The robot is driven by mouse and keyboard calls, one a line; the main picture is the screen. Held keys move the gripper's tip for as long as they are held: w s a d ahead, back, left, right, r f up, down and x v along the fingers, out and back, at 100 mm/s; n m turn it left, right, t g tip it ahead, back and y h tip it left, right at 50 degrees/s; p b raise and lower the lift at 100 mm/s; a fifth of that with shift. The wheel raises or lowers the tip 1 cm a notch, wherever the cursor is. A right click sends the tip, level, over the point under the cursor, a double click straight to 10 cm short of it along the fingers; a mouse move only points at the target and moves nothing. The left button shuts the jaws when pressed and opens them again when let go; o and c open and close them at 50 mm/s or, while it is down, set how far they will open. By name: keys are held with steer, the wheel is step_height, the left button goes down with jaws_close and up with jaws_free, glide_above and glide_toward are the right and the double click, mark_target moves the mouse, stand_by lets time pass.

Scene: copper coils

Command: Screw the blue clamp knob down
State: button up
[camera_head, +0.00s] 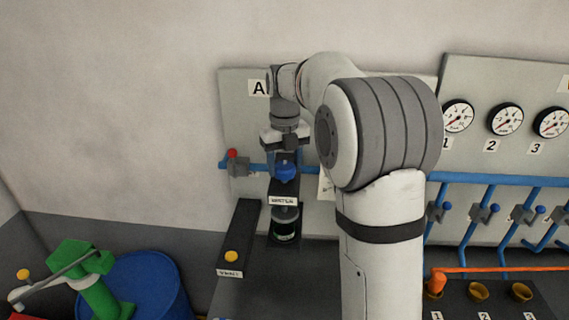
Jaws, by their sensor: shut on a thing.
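The blue clamp knob (285,172) is in the middle left of the head view, above a dark bracket with a white label (283,200). My gripper (285,158) comes down on the knob from above and is shut on it. The fingers partly hide the knob's top and sides. A dark cylinder with a pale band (286,225) stands under the bracket. I cannot tell how far down the knob sits.
A blue pipe (470,180) with a red-knobbed valve (233,155) runs along the wall panel. Several gauges (505,120) and blue-handled levers are on the right. A dark box with a yellow button (231,257) stands left of the bracket. A blue barrel (150,285) and green pump are lower left.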

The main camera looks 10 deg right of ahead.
mark_target(285, 168)
steer(key=o, duration=1)
step_height(285, 168, up, 8)
steer(key=shift+f+b, duration=0.1)
steer(key=shift+b, duration=0.5)
steer(key=shift+s+f+n, duration=0.15)
steer(key=shift+s+n, duration=0.25)
steer(key=shift+n, duration=0.2)
steer(key=s+f+n+t+b, duration=0.1)
steer(key=s+f+n, duration=0.5)
steer(key=s+n, duration=0.3)
steer(key=s+f+n+t+b, duration=0.1)
steer(key=s+f+n+b, duration=0.1)
steer(key=s+f+n, duration=0.4)
steer(key=s+f+n+t+b, duration=0.1)
steer(key=s+f+n, duration=0.5)
steer(key=s+n, duration=0.7)
steer(key=shift+d+n+b, duration=0.1)
steer(key=shift+n+b, duration=0.55)
steer(key=shift+n, duration=2.05)
